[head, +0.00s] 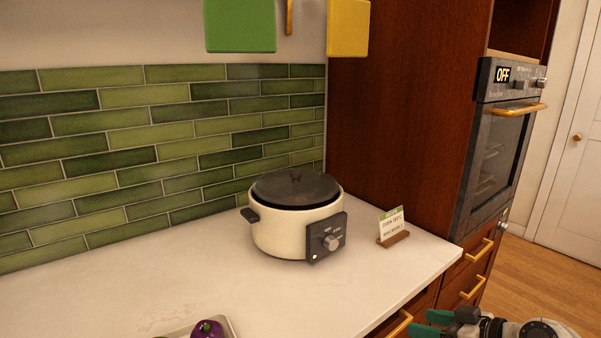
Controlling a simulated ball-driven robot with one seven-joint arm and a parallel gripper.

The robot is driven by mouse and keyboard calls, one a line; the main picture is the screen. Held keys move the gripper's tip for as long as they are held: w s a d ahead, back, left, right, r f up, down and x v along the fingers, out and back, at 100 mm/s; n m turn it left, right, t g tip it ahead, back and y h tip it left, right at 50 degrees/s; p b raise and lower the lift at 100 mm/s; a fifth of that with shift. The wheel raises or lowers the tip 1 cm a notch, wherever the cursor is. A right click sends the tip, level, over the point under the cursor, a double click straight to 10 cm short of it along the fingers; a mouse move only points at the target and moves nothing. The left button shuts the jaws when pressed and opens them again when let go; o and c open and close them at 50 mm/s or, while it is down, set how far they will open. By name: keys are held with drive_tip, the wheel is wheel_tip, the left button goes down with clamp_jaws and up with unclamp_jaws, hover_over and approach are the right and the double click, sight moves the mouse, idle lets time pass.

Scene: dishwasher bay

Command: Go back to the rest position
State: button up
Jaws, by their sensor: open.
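My gripper (431,324) shows at the bottom right edge of the head view, with two green fingertips pointing left. The fingers are apart and nothing shows between them. The gripper is in front of the wooden drawers, to the right of the counter's front edge. Part of my arm behind it is cut off by the picture's lower edge.
A cream slow cooker (290,232) with a dark lid stands on the white counter (200,290). A small card stand (393,227) is to its right. A tray (230,325) holds a purple vegetable (207,329). An oven (495,145) is shut at right. Wooden floor (550,275) is clear beyond.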

drive_tip(key=s+a+f+m+g+h, duration=0.1)
drive_tip(key=s+f+m+g+h, duration=0.15)
drive_tip(key=s+f, duration=0.7)
drive_tip(key=s+d+f+m+g+h, duration=0.1)
drive_tip(key=s+f+m+g+h, duration=0.1)
drive_tip(key=s, duration=1.2)
drive_tip(key=s+d+f+m+g+h, duration=0.1)
drive_tip(key=s+f+g+h, duration=0.3)
drive_tip(key=s, duration=1)
wheel_tip(320, 180, down, 3)
drive_tip(key=shift+s+d+f+m, duration=0.1)
drive_tip(key=shift+s+d+m, duration=0.15)
drive_tip(key=shift+m, duration=0.3)
